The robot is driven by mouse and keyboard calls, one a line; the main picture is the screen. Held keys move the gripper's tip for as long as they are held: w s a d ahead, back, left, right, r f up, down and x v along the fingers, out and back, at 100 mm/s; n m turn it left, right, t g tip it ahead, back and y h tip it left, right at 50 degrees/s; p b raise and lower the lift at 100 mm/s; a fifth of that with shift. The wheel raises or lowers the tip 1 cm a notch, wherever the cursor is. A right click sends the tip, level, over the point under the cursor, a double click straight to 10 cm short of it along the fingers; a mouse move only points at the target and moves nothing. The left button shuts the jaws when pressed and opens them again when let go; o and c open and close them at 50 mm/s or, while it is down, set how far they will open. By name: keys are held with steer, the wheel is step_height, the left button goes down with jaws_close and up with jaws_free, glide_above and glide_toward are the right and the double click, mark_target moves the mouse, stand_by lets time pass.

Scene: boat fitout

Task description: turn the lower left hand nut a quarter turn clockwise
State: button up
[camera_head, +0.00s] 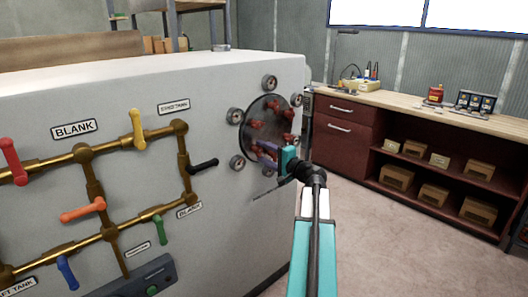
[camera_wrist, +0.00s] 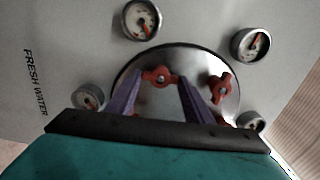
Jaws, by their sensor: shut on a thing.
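A round dark metal cover plate (camera_head: 270,117) with several red wing nuts (camera_head: 257,124) sits on the end of the pale tank. My gripper (camera_head: 265,150) is at the plate's lower left in the head view. In the wrist view, the purple fingers of my gripper (camera_wrist: 160,82) stand either side of one red nut (camera_wrist: 160,75), with their tips against its wings. A second red nut (camera_wrist: 222,88) shows to the right of the fingers, apart from them. The lower part of the plate (camera_wrist: 205,68) is hidden behind my gripper in the wrist view.
Gauges ring the plate, including one at its lower left (camera_head: 237,162) close to my gripper, and one upper left in the wrist view (camera_wrist: 141,19). Brass pipes with a black lever (camera_head: 203,165) lie to the left. A workbench (camera_head: 400,105) stands right, beyond clear floor.

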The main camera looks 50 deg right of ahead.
steer(key=shift+m, duration=0.4)
steer(key=o, duration=1.1)
steer(key=shift+c, duration=0.2)
steer(key=shift+s, duration=0.15)
steer(key=s+a, duration=0.1)
steer(key=s, duration=1.2)
steer(key=shift+s+b, duration=0.3)
steer(key=shift+b, duration=0.05)
steer(key=shift+f, duration=0.1)
